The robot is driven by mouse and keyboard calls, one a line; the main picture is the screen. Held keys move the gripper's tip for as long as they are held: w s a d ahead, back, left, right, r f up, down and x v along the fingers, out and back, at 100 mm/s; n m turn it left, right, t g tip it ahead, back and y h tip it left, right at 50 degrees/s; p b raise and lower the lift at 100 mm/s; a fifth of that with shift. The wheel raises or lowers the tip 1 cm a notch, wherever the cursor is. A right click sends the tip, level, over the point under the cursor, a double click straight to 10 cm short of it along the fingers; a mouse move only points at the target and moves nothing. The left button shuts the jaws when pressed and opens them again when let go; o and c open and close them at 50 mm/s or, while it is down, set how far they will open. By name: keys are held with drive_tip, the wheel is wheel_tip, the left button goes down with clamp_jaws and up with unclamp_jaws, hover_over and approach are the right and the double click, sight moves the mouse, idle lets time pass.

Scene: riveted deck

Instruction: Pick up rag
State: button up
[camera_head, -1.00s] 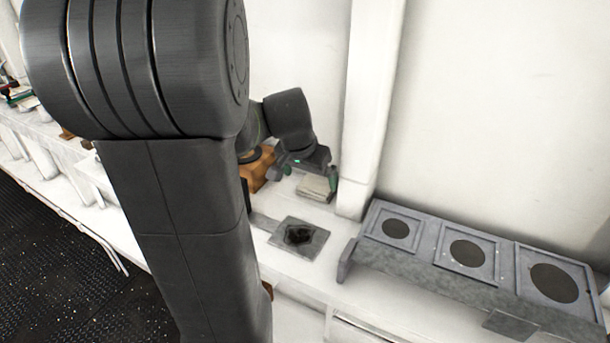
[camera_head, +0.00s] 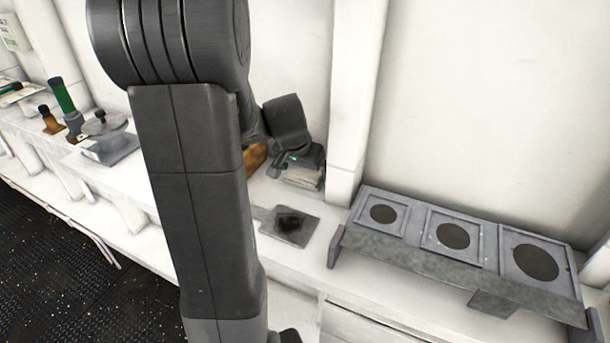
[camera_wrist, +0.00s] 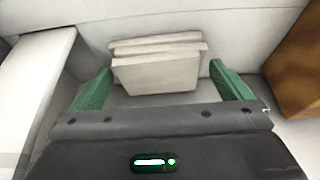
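The rag (camera_wrist: 158,72) looks like a folded, pale beige stack of cloth, lying on the white counter close to the wall. In the head view the rag (camera_head: 303,177) shows just below my gripper (camera_head: 298,163), which partly hides it. In the wrist view my gripper (camera_wrist: 160,80) is open, with one green finger on the left and one on the right of the rag. There are gaps between the fingers and the cloth. I cannot tell how far the fingertips are above the counter.
A brown block (camera_wrist: 300,65) stands right of the rag in the wrist view. In the head view a grey plate with a dark patch (camera_head: 289,225) lies in front. A grey rack with round holes (camera_head: 455,248) stands right. A wall post (camera_head: 356,90) rises beside the rag.

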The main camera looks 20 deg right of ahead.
sight(303, 173)
drive_tip(key=c, duration=0.8)
drive_tip(key=shift+o, duration=0.2)
drive_tip(key=shift+r, duration=0.1)
drive_tip(key=shift+a+r+b, duration=0.1)
drive_tip(key=shift+r+b, duration=0.05)
drive_tip(key=shift+b, duration=0.15)
wheel_tip(303, 173, up, 7)
drive_tip(key=shift+b, duration=0.5)
drive_tip(key=s+a+b, duration=0.4)
drive_tip(key=s+a, duration=0.9)
drive_tip(key=a, duration=0.2)
drive_tip(key=shift+f, duration=0.25)
